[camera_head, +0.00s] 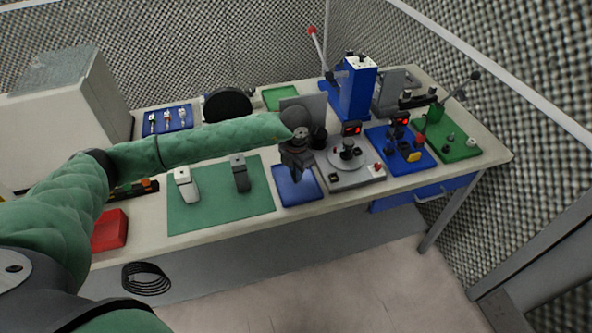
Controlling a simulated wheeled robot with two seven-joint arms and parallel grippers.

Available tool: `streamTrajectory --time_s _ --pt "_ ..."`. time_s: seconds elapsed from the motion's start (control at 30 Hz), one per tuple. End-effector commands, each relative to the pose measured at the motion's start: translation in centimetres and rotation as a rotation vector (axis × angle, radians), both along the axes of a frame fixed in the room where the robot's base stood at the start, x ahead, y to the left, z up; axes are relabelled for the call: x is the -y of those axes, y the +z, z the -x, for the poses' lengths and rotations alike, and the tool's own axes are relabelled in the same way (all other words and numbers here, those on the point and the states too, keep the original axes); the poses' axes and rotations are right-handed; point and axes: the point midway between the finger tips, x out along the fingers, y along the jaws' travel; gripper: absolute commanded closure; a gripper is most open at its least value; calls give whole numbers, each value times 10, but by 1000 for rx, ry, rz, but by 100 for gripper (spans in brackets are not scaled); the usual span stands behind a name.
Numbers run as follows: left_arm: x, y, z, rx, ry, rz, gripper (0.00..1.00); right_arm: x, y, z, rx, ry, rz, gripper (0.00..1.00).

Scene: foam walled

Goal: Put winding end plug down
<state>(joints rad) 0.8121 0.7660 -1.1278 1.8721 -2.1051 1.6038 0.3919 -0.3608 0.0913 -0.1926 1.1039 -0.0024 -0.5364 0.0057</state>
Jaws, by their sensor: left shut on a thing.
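My left arm reaches in from the left across the bench. My left gripper (297,168) is above the blue mat (298,195), left of the round grey turntable fixture (347,158). It points down and is shut on a small dark thing, taken to be the winding end plug. The plug is mostly hidden by the dark fingers, so its shape and its gap to the mat cannot be made out. My right gripper is not in view.
Left of the blue mat, a green mat (215,212) holds two upright tools. A red box (109,231) is further left. A blue press (357,88), a blue fixture plate (381,139) and a green plate (461,152) stand to the right. The blue mat's front is clear.

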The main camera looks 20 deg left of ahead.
Motion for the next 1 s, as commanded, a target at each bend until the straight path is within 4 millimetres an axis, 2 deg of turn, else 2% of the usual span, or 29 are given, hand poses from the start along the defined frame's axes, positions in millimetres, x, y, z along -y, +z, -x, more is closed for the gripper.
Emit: streamTrajectory --time_s 0.27,0.3,0.37,0.4,0.87,1.0 --pt "0 -3 0 0 0 0 100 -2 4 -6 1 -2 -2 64" --pt "0 -2 0 0 0 0 75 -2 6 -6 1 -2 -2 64" --pt "0 -2 0 0 0 0 63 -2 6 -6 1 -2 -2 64" --pt "0 -2 0 0 0 0 61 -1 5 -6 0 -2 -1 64" --pt "0 1 0 0 0 0 61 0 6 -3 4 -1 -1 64" --pt "0 6 -1 1 -1 0 61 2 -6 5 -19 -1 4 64"
